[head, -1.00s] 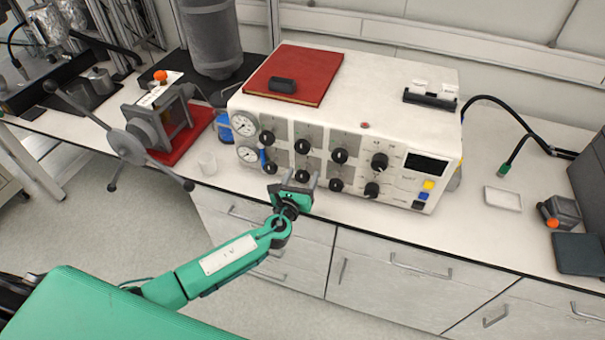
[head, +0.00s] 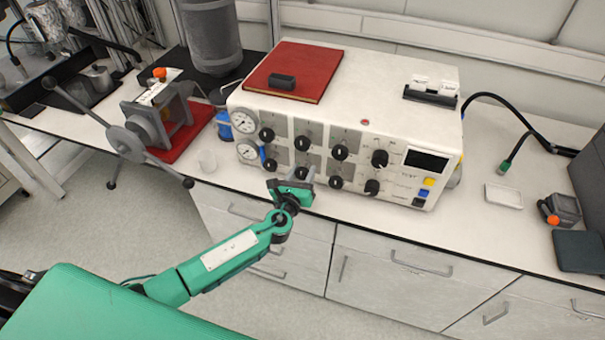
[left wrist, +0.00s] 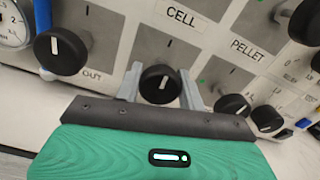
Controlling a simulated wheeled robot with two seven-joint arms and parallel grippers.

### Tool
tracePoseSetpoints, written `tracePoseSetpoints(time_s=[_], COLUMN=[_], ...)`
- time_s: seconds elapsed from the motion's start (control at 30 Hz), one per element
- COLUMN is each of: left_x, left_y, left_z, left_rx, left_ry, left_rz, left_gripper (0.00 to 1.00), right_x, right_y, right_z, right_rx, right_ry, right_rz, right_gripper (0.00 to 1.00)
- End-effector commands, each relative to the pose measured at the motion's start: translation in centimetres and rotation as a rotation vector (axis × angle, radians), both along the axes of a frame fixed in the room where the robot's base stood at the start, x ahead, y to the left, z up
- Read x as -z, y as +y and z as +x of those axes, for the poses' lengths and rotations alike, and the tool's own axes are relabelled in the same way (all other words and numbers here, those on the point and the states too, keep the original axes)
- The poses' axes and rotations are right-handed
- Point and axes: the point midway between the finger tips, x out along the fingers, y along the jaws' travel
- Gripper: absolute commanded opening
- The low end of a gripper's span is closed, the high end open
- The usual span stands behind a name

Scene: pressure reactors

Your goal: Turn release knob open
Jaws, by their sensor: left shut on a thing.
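A white control box (head: 380,90) stands on the bench with two rows of black knobs on its front. My left gripper (head: 299,177) is at the lower row, at the second knob from the left. In the left wrist view, its two grey fingers lie on either side of this black knob (left wrist: 160,84) and are shut on it. The knob's white pointer line is nearly upright, tilted a little to the right. No label for this knob is readable; "CELL" and "PELLET" show above and to the right. My right gripper is not in view.
Neighbouring knobs sit close by, one to the left (left wrist: 60,52) and another to the right (left wrist: 231,106). Two gauges (head: 243,122) are at the box's left end.

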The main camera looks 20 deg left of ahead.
Motion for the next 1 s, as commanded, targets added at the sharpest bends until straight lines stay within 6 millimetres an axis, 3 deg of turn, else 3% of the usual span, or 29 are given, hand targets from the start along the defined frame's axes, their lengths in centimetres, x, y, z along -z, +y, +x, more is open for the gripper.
tracePoseSetpoints(time_s=[0.5,1.0], left_x=[0.5,0.4], left_y=[0.0,0.1], left_z=[0.0,0.0], left_rx=[0.0,-0.001], left_ry=[0.014,0.029], left_rz=[-0.419,-0.894], left_gripper=[0.17,0.17], right_x=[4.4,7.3], right_y=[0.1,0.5], right_z=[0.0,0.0], right_rx=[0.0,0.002], right_ry=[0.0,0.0], right_rz=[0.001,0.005], right_gripper=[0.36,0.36])
